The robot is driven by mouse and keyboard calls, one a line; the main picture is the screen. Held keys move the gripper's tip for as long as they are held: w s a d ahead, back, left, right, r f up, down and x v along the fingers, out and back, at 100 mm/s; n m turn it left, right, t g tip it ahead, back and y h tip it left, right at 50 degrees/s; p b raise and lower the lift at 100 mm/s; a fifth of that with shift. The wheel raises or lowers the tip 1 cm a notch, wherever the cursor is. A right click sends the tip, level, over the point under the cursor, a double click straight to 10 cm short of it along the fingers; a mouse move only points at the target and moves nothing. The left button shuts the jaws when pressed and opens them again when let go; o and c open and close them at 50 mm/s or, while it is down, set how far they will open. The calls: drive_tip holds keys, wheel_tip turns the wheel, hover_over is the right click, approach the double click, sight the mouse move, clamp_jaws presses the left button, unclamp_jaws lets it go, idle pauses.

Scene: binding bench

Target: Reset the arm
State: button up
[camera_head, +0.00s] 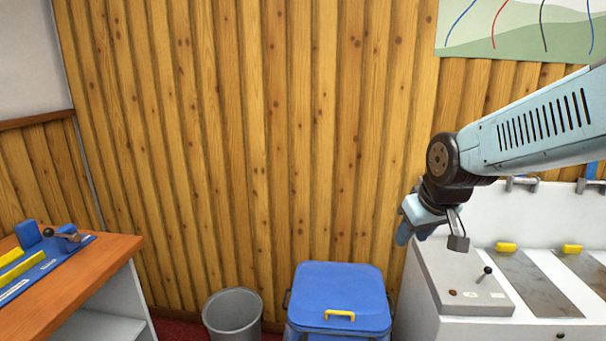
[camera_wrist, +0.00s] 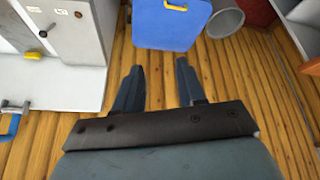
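My gripper (camera_wrist: 160,85) shows in the wrist view with its two dark fingers spread apart and nothing between them. In the head view my arm reaches in from the right, and my gripper (camera_head: 415,232) hangs at its end, in front of the wood wall and beside the left end of the white machine. The fingers are partly hidden by the wrist in that view.
A white machine (camera_head: 465,325) with a lever panel (camera_head: 480,292) stands at the right, close to my gripper. A blue lidded bin (camera_head: 340,290) and a grey bucket (camera_head: 232,312) stand on the floor. An orange-topped bench (camera_head: 85,280) is at the left.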

drive_tip(key=s+r+m, duration=0.1)
drive_tip(key=s+r, duration=0.2)
drive_tip(key=s, duration=0.2)
drive_tip(key=s+d+r+m, duration=0.1)
drive_tip(key=s+r+m, duration=0.1)
drive_tip(key=s, duration=0.4)
drive_tip(key=shift+d+r+h, duration=0.2)
drive_tip(key=shift+r+h, duration=0.2)
drive_tip(key=shift+r, duration=0.4)
